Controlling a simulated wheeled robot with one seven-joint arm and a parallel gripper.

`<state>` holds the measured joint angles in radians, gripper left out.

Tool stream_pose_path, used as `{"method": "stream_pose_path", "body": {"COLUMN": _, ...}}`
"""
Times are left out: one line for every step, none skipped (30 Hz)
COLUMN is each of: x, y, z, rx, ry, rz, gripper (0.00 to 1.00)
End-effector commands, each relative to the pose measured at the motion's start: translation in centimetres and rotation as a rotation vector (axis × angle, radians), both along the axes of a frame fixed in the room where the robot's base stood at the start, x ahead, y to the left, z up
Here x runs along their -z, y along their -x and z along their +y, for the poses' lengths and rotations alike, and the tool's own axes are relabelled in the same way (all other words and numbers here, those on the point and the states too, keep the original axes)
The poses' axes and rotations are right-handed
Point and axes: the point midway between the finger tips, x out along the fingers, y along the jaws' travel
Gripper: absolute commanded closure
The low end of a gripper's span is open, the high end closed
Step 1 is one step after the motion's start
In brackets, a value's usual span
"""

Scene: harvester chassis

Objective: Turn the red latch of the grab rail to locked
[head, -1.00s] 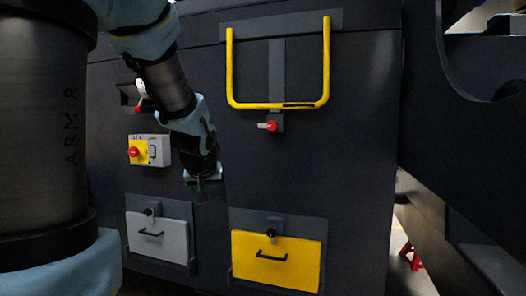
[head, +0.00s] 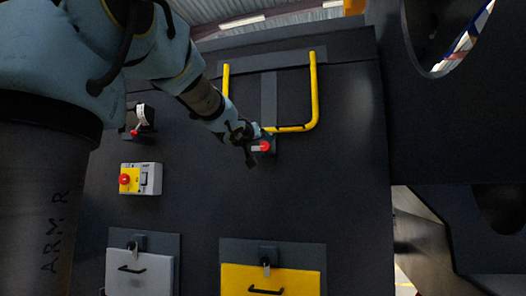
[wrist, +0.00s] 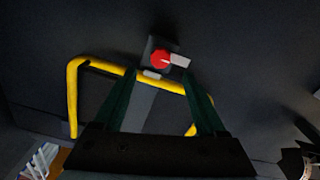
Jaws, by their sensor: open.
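The red latch (head: 264,146) sits on a dark bracket just below the yellow grab rail (head: 313,95), with its pale lever pointing left in the head view. In the wrist view the latch (wrist: 160,60) shows its red hub and its pale lever (wrist: 180,61) pointing right, beyond the fingertips. The rail (wrist: 73,100) appears upside down there. My gripper (head: 253,148) is at the latch in the head view, partly overlapping its left side. In the wrist view my gripper (wrist: 163,82) is open and empty, with the latch ahead between its fingers; contact cannot be told.
A yellow and grey switch box with a red knob (head: 141,179) and another red-tipped lever (head: 140,122) are on the panel to the left. A grey drawer (head: 140,274) and a yellow drawer (head: 270,281) are below. The panel right of the rail is clear.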

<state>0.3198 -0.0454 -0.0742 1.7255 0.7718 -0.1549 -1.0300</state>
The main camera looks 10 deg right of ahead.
Motion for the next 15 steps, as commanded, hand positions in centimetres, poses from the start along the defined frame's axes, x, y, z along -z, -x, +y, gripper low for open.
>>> {"method": "stream_pose_path", "body": {"x": 0.3, "y": -1.0, "z": -0.5, "rx": 0.0, "ry": 0.0, "rz": 0.002, "gripper": 0.27}}
{"method": "stream_pose_path", "body": {"x": 0.3, "y": -1.5, "z": -0.8, "rx": 0.0, "ry": 0.001, "rz": 0.003, "gripper": 0.27}}
{"method": "stream_pose_path", "body": {"x": 0.2, "y": -2.2, "z": -1.2, "rx": 0.001, "ry": 0.001, "rz": 0.003, "gripper": 0.27}}
{"method": "stream_pose_path", "body": {"x": 0.2, "y": -2.6, "z": -1.4, "rx": 0.001, "ry": 0.001, "rz": 0.003, "gripper": 0.27}}
{"method": "stream_pose_path", "body": {"x": 0.2, "y": -3.1, "z": -1.7, "rx": 0.001, "ry": 0.0, "rz": 0.002, "gripper": 0.27}}
{"method": "stream_pose_path", "body": {"x": 0.2, "y": -3.6, "z": -1.9, "rx": -0.001, "ry": 0.0, "rz": 0.002, "gripper": 0.27}}
{"method": "stream_pose_path", "body": {"x": 0.2, "y": -4.0, "z": -2.1, "rx": 0.0, "ry": 0.0, "rz": 0.002, "gripper": 0.27}}
{"method": "stream_pose_path", "body": {"x": 0.2, "y": -4.3, "z": -2.3, "rx": -0.001, "ry": 0.0, "rz": 0.003, "gripper": 0.27}}
{"method": "stream_pose_path", "body": {"x": 0.1, "y": -4.7, "z": -2.5, "rx": -0.002, "ry": 0.001, "rz": 0.002, "gripper": 0.27}}
{"method": "stream_pose_path", "body": {"x": 0.2, "y": -4.9, "z": -2.6, "rx": -0.001, "ry": 0.0, "rz": 0.003, "gripper": 0.27}}
{"method": "stream_pose_path", "body": {"x": 0.1, "y": -5.2, "z": -2.8, "rx": -0.001, "ry": 0.0, "rz": 0.003, "gripper": 0.27}}
{"method": "stream_pose_path", "body": {"x": 0.1, "y": -5.4, "z": -2.9, "rx": -0.001, "ry": 0.0, "rz": 0.002, "gripper": 0.27}}
{"method": "stream_pose_path", "body": {"x": 0.1, "y": -5.5, "z": -3.0, "rx": -0.001, "ry": 0.0, "rz": 0.002, "gripper": 0.27}}
{"method": "stream_pose_path", "body": {"x": 0.1, "y": -5.6, "z": -3.0, "rx": -0.001, "ry": 0.0, "rz": 0.002, "gripper": 0.27}}
{"method": "stream_pose_path", "body": {"x": 0.1, "y": -5.7, "z": -3.1, "rx": -0.002, "ry": 0.0, "rz": 0.002, "gripper": 0.27}}
